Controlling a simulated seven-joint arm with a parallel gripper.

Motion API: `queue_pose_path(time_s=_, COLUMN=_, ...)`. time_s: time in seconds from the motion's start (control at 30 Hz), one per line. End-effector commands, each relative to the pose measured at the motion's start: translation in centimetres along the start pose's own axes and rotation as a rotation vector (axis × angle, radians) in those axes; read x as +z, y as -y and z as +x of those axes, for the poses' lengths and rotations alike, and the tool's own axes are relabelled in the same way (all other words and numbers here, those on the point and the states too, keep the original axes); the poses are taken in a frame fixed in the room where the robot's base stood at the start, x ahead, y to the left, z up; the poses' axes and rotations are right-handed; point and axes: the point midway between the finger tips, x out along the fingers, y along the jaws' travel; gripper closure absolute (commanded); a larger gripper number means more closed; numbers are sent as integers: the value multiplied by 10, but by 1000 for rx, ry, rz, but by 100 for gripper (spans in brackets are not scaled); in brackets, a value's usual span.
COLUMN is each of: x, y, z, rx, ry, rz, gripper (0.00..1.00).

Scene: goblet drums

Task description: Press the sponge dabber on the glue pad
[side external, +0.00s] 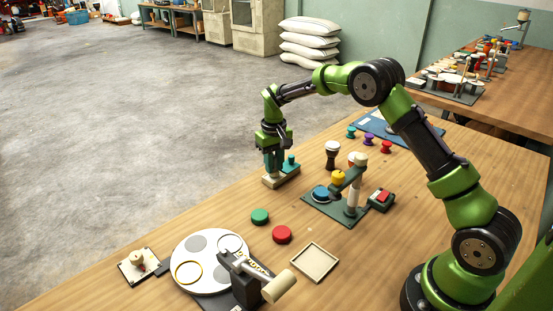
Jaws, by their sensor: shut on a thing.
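My gripper (273,172) is at the far edge of the wooden table, pointing straight down, its fingers low over a small pale-and-teal station (283,179). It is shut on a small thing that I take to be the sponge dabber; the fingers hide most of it. I cannot tell whether the dabber touches the station's surface. A teal knob (291,159) stands on the station just right of the fingers. I cannot tell for sure which part is the glue pad.
A green press stand (322,209) with blue and yellow parts is right of my gripper, near a goblet drum (332,155). Green (260,216) and red (282,234) discs, a white turntable (208,283) and a square tray (314,262) are nearer. Bare table lies between.

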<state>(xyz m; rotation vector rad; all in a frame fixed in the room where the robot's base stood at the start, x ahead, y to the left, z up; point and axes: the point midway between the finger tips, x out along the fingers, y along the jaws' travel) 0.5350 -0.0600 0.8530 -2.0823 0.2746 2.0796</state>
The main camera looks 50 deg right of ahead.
Motion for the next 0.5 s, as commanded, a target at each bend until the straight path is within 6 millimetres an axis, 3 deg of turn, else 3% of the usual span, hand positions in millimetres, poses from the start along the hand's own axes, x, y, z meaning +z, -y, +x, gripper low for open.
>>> queue_pose_path(time_s=0.5, x=0, y=0, z=-1, rx=1, ry=3, rz=-2, gripper=100)
